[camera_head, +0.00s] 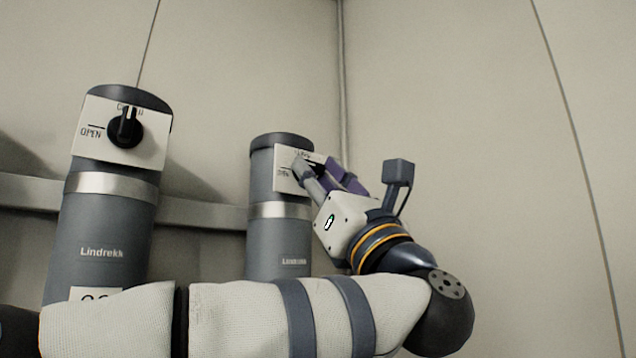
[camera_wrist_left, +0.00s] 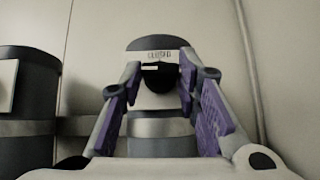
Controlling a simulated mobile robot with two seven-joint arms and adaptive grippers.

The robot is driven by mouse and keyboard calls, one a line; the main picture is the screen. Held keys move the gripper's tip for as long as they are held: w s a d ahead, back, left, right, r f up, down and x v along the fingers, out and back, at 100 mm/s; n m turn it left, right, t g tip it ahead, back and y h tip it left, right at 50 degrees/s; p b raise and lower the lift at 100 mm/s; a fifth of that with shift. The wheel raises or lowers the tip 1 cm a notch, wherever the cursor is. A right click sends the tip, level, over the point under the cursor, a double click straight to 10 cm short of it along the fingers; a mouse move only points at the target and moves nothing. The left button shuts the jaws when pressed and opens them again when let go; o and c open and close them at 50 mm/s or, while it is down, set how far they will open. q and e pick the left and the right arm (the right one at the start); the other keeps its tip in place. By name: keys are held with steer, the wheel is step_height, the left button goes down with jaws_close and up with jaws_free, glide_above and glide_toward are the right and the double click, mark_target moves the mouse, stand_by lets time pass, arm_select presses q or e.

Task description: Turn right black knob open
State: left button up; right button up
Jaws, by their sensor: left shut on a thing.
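The right black knob (camera_wrist_left: 158,76) sits on a white plate (camera_wrist_left: 158,100) near the top of the right grey cylinder (camera_head: 280,235). The plate reads "CLOSED" above the knob in the left wrist view. In the head view, "OPEN" shows at the plate's left. My left gripper (camera_head: 310,168) reaches in from the right, its purple-padded fingers on either side of the knob and shut on it. In the head view the fingers hide most of the knob, so its exact angle is hard to tell. My right gripper is not in view.
A second grey cylinder (camera_head: 100,225) stands to the left, with its own black knob (camera_head: 125,128) pointing up. A pale rail (camera_head: 205,213) runs along the wall behind. My left arm crosses the bottom of the head view. The right side is bare wall.

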arm_select(q)
steer(key=shift+n+g+y, duration=0.4)
steer(key=shift+n+y, duration=0.2)
steer(key=o, duration=1.2)
steer(key=shift+c, duration=0.2)
steer(key=v, duration=0.7)
steer(key=shift+f, duration=0.25)
steer(key=shift+s+d, duration=0.1)
